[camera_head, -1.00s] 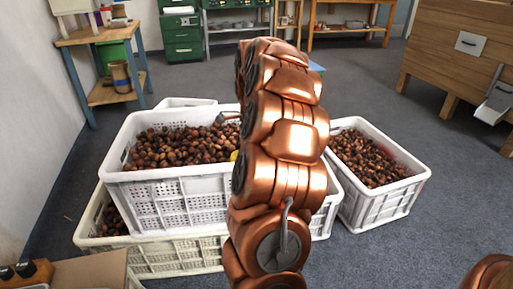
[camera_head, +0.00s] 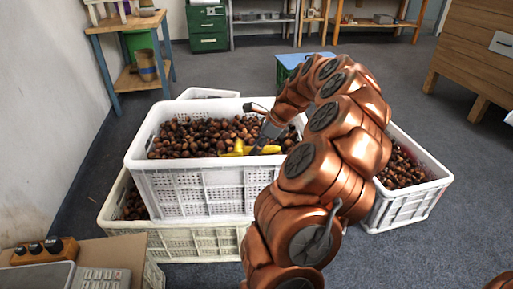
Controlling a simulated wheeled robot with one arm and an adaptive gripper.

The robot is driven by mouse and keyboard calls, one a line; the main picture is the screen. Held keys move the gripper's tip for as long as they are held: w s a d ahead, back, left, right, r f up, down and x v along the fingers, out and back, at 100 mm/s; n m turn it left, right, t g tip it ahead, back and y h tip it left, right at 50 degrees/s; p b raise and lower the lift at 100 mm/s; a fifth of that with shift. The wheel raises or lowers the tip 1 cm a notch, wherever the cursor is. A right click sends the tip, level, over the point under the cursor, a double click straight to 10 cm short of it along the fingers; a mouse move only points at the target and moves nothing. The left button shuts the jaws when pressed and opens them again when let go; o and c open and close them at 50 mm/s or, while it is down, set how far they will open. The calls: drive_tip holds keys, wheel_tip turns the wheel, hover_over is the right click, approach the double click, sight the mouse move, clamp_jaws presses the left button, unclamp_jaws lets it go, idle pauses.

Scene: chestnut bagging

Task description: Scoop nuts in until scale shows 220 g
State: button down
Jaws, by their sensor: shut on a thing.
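The upper white crate (camera_head: 205,172) is filled with brown chestnuts (camera_head: 195,132). My gripper (camera_head: 262,142) is at the right part of this crate, low over the nuts, and its fingertips are partly hidden. It is shut on a yellow tool, seemingly the scoop (camera_head: 238,148), which lies at nut level. I cannot tell whether the scoop holds nuts. A grey device with a keypad (camera_head: 103,277), seemingly the scale, is at the bottom left beside a grey plate (camera_head: 42,276). No reading is visible. No bag shows.
The upper crate rests on a cream crate (camera_head: 195,243). Another white crate of chestnuts (camera_head: 412,205) stands at right, partly behind my arm. A wooden block with black knobs (camera_head: 45,251) is at lower left. A small workbench (camera_head: 125,25) stands behind left.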

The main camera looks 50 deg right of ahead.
drive_tip(key=shift+t+y, duration=0.4)
drive_tip(key=shift+t, duration=0.2)
drive_tip(key=shift+s+d+r+p, duration=0.2)
drive_tip(key=shift+r+p, duration=0.5)
drive_tip(key=shift+r, duration=0.55)
drive_tip(key=shift+s+d+r+p, duration=0.1)
drive_tip(key=shift+s+r+p, duration=0.15)
drive_tip(key=shift+r+p, duration=0.75)
drive_tip(key=shift+s+d+r+p, duration=0.15)
drive_tip(key=shift+r+p, duration=0.25)
drive_tip(key=shift+r, duration=1.1)
